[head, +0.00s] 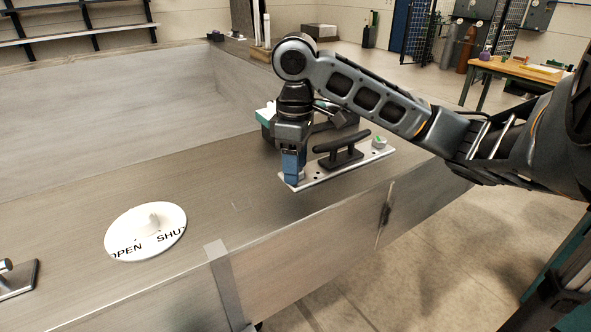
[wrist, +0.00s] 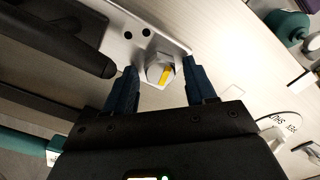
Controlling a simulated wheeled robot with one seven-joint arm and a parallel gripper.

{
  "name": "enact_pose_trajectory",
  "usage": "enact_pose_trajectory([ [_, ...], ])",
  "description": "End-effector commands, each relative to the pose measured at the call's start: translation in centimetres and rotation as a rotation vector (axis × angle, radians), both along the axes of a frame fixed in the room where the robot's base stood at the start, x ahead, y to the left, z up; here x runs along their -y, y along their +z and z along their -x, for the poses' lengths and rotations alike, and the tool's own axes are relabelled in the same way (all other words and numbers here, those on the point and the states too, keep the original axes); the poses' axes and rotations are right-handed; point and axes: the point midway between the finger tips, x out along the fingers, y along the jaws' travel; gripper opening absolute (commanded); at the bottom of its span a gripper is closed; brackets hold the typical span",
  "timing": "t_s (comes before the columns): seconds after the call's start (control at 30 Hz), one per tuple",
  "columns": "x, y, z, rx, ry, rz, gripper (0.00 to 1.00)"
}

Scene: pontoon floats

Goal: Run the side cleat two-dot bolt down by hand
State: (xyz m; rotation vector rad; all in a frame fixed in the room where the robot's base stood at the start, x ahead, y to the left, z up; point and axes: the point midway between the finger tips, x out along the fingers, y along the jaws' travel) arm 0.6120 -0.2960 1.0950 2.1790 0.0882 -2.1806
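The side cleat is a black horn cleat (head: 342,148) on a pale metal plate (head: 320,175) near the deck's edge; the cleat (wrist: 60,45) and plate (wrist: 115,20) also show in the wrist view. Two dark dots (wrist: 137,34) mark the plate beside a grey hex bolt (wrist: 155,66) with a yellow stripe. My gripper (wrist: 162,88) is open, its blue fingers on either side of this bolt, with a visible gap to the left finger. In the head view my gripper (head: 292,180) points down at the plate's left end and hides the bolt. How far the bolt is seated cannot be told.
A second bolt with a green mark (head: 379,142) sits at the plate's right end. A teal and black item (head: 265,116) stands behind my gripper. The deck drops off in front.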

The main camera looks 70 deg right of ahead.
Motion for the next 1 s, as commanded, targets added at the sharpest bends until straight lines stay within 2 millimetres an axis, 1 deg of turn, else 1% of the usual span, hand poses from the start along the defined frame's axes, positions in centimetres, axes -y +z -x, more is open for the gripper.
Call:
enact_pose_trajectory([
  [0.23, 0.0, 0.4, 0.0, 0.001, 0.003, 0.002, 0.55],
  [0.8, 0.0, 5.4, 0.0, 0.001, 0.003, 0.002, 0.55],
  [1.0, -0.1, 6.0, 0.0, 0.0, 0.004, -0.001, 0.55],
])
